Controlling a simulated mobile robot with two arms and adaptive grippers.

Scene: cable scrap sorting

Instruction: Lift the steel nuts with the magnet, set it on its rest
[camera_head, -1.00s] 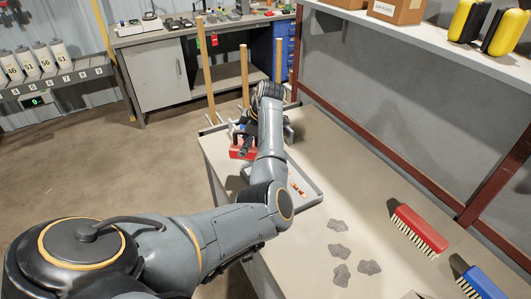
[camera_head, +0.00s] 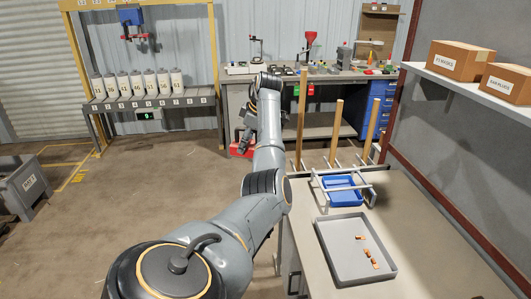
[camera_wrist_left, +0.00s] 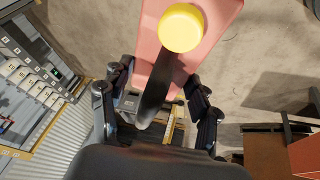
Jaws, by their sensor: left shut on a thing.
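The magnet is a red block (camera_head: 241,148) under my left gripper (camera_head: 247,128) in the head view. In the left wrist view the red block (camera_wrist_left: 154,38) carries a yellow knob (camera_wrist_left: 181,28) and a dark handle. My left gripper (camera_wrist_left: 160,92) is shut on the magnet and holds it in the air, left of the bench in the head view. Whether nuts cling to its underside is hidden. A grey tray (camera_head: 326,258) on the bench holds several small copper-coloured pieces (camera_head: 370,254). I cannot identify the magnet's rest. My right gripper is out of view.
A blue bin (camera_head: 342,196) sits in a metal frame behind the grey tray, by upright wooden posts (camera_head: 333,130). A shelf of grey canisters (camera_head: 137,85) stands far left. A cluttered workbench (camera_head: 325,72) is at the back. Open floor lies between.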

